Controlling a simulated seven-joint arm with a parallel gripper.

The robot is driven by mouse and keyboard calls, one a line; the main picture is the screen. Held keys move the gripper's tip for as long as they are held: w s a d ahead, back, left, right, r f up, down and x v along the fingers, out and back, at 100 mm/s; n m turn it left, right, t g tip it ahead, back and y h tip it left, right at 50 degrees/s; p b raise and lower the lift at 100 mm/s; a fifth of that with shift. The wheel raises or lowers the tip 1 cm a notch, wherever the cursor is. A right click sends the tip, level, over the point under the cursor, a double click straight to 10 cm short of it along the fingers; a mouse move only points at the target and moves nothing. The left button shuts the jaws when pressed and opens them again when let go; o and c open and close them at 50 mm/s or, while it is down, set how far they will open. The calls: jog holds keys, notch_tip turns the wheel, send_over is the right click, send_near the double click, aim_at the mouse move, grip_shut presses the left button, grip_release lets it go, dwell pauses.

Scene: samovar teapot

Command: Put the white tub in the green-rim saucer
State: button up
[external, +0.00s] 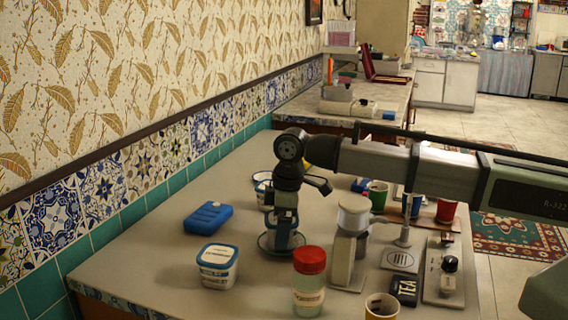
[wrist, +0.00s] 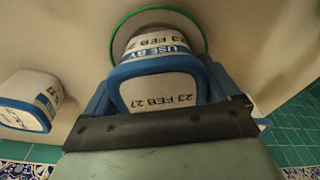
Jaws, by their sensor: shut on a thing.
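My gripper (wrist: 162,85) is shut on a white tub (wrist: 160,92) with a blue edge and "USE BY 23 FEB 27" print. The green-rim saucer (wrist: 200,30) shows behind the held tub in the wrist view, and the tub covers much of it. In the external view my gripper (external: 283,232) points down over the saucer (external: 264,246), its fingers hiding most of the held tub. I cannot tell whether the tub touches the saucer. A second, similar white tub (external: 217,268) stands on the counter to the left; it also shows in the wrist view (wrist: 30,98).
A red-lidded jar (external: 309,282) stands in front of the saucer, and a white-topped appliance (external: 351,220) stands close to its right. A blue box (external: 208,218) lies at left. Cups, a TEA box (external: 405,288) and a switch panel (external: 445,270) crowd the right. The left front counter is fairly clear.

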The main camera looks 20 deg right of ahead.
jog(key=shift+f, duration=0.3)
jog(key=o, duration=0.9)
jog(key=shift+o, duration=0.2)
jog(key=r, duration=0.4)
jog(key=d+r, duration=0.1)
jog(key=r, duration=0.7)
jog(key=shift+s+d+r, duration=0.15)
jog(key=shift+s+r, duration=0.1)
jog(key=shift+r, duration=0.05)
